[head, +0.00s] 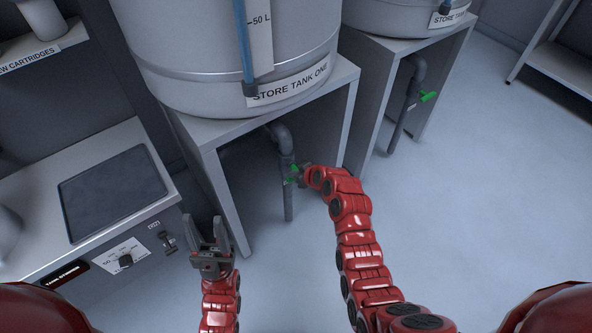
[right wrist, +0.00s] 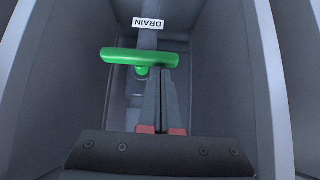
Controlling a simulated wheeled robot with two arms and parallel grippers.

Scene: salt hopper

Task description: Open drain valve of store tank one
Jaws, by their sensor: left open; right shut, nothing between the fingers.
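Store tank one (head: 235,50) stands on a grey open-fronted stand (head: 352,72). A grey drain pipe (head: 284,140) comes down under it, with the green drain valve handle (head: 292,175) on it. In the right wrist view the green handle (right wrist: 140,57) lies crosswise, below a DRAIN label (right wrist: 148,23). My right gripper (head: 305,174) is at the valve, shut and empty. In the right wrist view its fingertips (right wrist: 161,72) are at the right part of the handle; I cannot tell whether they touch. My left gripper (head: 214,225) is open and empty, left of the stand.
A second tank (head: 405,14) on its stand at the right has its own green valve handle (head: 428,96). The floor at the right is clear.

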